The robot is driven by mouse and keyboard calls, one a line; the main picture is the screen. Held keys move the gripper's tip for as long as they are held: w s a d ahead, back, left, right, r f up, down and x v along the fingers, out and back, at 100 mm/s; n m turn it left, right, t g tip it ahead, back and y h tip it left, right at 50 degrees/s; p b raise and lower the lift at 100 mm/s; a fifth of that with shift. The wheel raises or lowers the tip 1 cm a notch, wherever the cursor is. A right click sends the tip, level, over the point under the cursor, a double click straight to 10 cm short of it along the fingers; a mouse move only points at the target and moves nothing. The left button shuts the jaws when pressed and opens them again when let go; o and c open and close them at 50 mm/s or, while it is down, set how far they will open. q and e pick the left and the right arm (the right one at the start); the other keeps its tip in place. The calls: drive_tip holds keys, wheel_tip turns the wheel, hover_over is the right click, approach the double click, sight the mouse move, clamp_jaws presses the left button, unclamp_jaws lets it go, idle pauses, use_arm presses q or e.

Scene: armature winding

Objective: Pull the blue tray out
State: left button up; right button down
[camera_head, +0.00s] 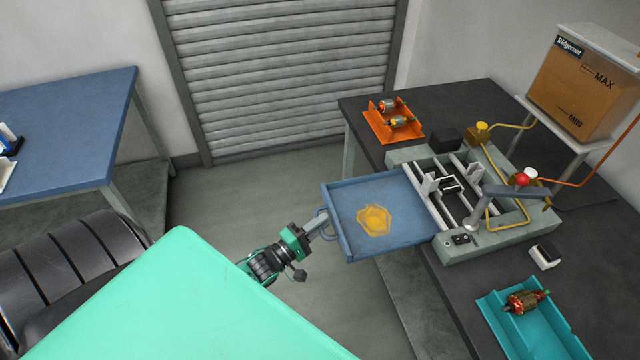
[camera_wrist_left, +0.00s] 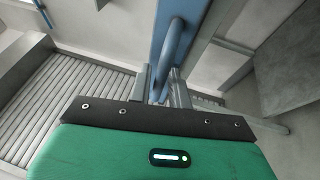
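The blue tray (camera_head: 353,188) sticks out from the left side of the grey machine (camera_head: 480,245), over the table's edge. A yellow-orange patch marks its floor. A looped blue handle (camera_head: 323,222) is on its left end, and the handle also shows in the left wrist view (camera_wrist_left: 172,48). My left gripper (camera_head: 316,229) is at this handle. In the left wrist view its two fingers (camera_wrist_left: 160,88) stand on either side of the bar and look closed on it. My right gripper is in neither view.
An orange tray (camera_head: 378,130) with parts lies behind the machine. A teal tray (camera_head: 528,330) with a copper-wound armature (camera_head: 524,302) is at the front right. The floor left of the blue tray is clear.

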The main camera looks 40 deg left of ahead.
use_arm(q)
drive_tip(key=b+v, duration=0.3)
drive_tip(key=v, duration=1)
drive_tip(key=shift+s+b, duration=0.4)
drive_tip(key=shift+a, duration=0.1)
